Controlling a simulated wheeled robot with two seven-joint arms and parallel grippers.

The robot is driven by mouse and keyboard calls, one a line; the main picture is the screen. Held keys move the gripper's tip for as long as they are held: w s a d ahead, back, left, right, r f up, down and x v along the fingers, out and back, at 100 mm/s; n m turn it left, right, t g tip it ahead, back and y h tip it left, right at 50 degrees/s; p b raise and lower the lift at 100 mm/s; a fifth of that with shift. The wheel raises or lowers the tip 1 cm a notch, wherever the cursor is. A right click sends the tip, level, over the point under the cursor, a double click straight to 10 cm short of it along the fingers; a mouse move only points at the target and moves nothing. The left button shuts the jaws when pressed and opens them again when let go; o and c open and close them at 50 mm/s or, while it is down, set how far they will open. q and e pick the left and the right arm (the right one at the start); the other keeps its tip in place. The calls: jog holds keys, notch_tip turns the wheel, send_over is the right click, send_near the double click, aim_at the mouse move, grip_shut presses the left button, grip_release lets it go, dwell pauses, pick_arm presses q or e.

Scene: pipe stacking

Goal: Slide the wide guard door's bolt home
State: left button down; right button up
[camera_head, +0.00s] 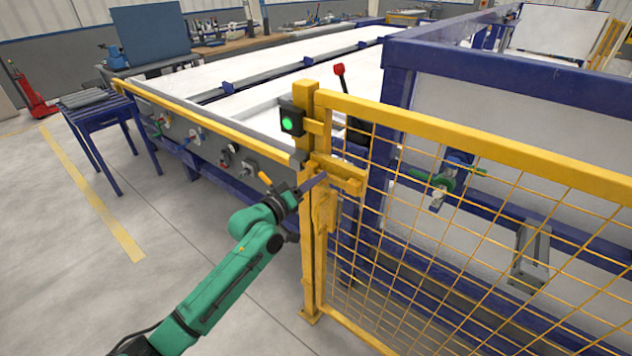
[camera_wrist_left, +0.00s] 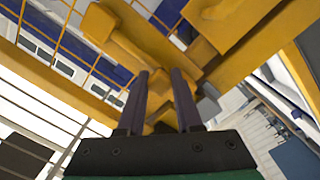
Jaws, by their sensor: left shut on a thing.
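The wide yellow guard door (camera_head: 470,148) with its mesh stands at the right beside a yellow post (camera_head: 307,245). The door's yellow bolt (camera_head: 342,174) lies level near the door's edge, at the post. My left gripper (camera_head: 318,181) reaches it from the left. In the left wrist view, the two dark fingers of my left gripper (camera_wrist_left: 164,92) are on either side of a yellow part of the bolt, shut on it. The fingers and yellow brackets hide part of the bolt, so I cannot tell how far its end reaches. My right gripper is out of view.
A black box with a lit green lamp (camera_head: 291,121) is on the post top. A red-knobbed lever (camera_head: 340,70) rises behind the door. A long bench with valves (camera_head: 195,137) stands behind my left arm. The floor at the left (camera_head: 60,250) is clear.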

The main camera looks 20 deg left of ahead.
pick_arm(q)
jog(key=shift+r, duration=0.2)
jog(key=c, duration=0.6)
grip_release()
jog(key=shift+w+a+f, duration=0.1)
jog(key=shift+a+f, duration=0.15)
jog(key=shift+a, duration=0.2)
jog(key=shift+d, duration=0.15)
jog(key=b+v, duration=0.3)
jog(key=v, duration=1.1)
jog(key=shift+s+a, duration=0.2)
jog(key=shift+s, duration=0.05)
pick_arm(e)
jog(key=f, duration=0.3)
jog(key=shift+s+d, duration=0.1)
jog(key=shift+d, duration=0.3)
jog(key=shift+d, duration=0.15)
